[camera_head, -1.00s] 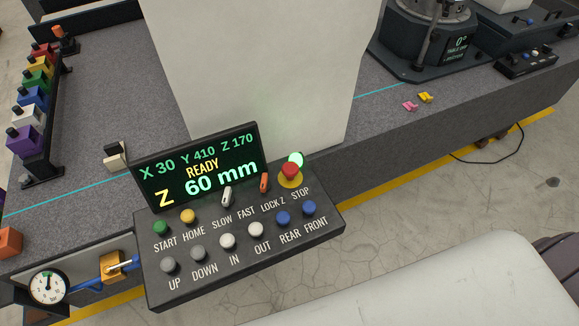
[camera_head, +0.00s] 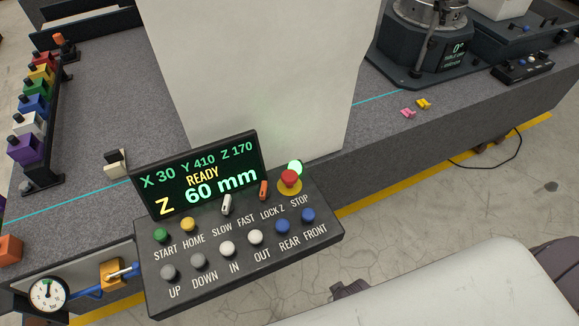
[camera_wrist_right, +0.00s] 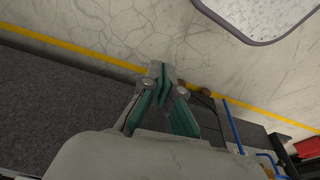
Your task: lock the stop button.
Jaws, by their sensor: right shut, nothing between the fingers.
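The stop button (camera_head: 290,177) is a red mushroom head on a yellow base, at the top right corner of a dark control panel (camera_head: 160,300) in the head view. Its label STOP is printed below it. The panel's display (camera_head: 200,176) reads READY, Z 60 mm. Nothing touches the button. My right gripper (camera_wrist_right: 161,75) is shut and empty in the right wrist view, above the floor and the edge of a dark bed; the button is not visible there. My left gripper is in neither view.
Near the button are an orange LOCK Z switch (camera_head: 263,190), a white SLOW/FAST switch (camera_head: 227,204) and several push buttons. A tall pale column (camera_head: 265,70) rises behind the panel. A gauge (camera_head: 47,294) sits at lower left. Open floor (camera_head: 450,200) lies to the right.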

